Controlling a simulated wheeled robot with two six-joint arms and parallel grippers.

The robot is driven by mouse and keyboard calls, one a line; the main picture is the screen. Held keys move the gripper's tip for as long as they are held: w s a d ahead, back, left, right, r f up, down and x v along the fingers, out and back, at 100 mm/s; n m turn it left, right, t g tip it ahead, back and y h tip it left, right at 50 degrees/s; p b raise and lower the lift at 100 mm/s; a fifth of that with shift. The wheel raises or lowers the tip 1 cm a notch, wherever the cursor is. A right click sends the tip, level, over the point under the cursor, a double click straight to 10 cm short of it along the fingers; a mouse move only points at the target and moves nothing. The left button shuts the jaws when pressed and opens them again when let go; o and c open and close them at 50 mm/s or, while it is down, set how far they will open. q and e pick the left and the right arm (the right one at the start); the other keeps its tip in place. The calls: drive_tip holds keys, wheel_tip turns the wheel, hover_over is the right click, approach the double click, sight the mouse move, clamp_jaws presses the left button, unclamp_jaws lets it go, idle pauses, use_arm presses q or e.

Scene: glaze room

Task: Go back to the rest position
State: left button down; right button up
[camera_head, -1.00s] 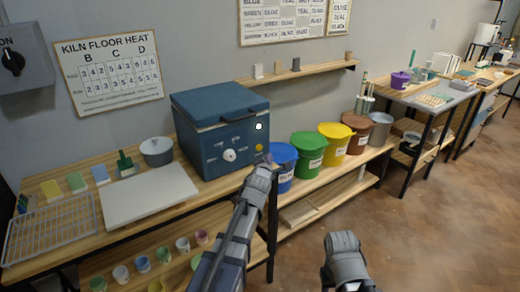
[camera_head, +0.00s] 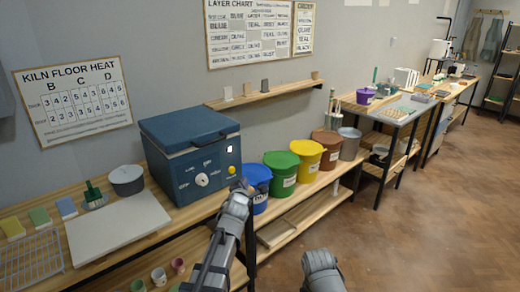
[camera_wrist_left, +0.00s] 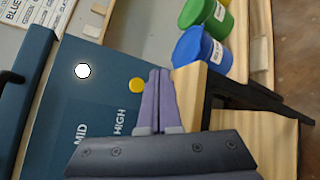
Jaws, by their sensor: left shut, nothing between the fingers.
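My left gripper (camera_head: 243,185) is shut and empty. It is held out in front of the lower right corner of the blue kiln (camera_head: 190,165), beside the blue bucket (camera_head: 257,186). In the left wrist view the purple-grey fingers (camera_wrist_left: 160,75) are pressed together, with the kiln's panel (camera_wrist_left: 85,115) and its yellow button behind them. I cannot tell whether the fingers touch the kiln. A grey part of my right arm shows at the bottom of the head view; its fingers are not in view.
The workbench (camera_head: 150,235) holds the kiln, a white board (camera_head: 115,225) and a wire rack (camera_head: 30,265). The floor (camera_head: 400,240) at right is clear.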

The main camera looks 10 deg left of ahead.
use_arm(q)
drive_tip(key=s+d+f+m+g+h+p, duration=0.1)
drive_tip(key=s+d+f+m+g+p, duration=0.3)
drive_tip(key=s+m, duration=0.3)
drive_tip(key=s+d+f+m+g+p, duration=0.2)
drive_tip(key=s+d+m+g, duration=0.1)
drive_tip(key=s+d+m, duration=0.3)
drive_tip(key=s+d+m+g+p, duration=0.2)
drive_tip(key=s+d+m+g, duration=0.1)
drive_tip(key=s+m, duration=0.5)
drive_tip(key=s+d+m+g+p, duration=0.2)
drive_tip(key=s+m+g, duration=0.3)
drive_tip(key=s, duration=0.8)
drive_tip(key=d+m, duration=0.1)
drive_tip(key=m, duration=0.2)
drive_tip(key=shift+m+p, duration=0.3)
drive_tip(key=shift+p, duration=0.1)
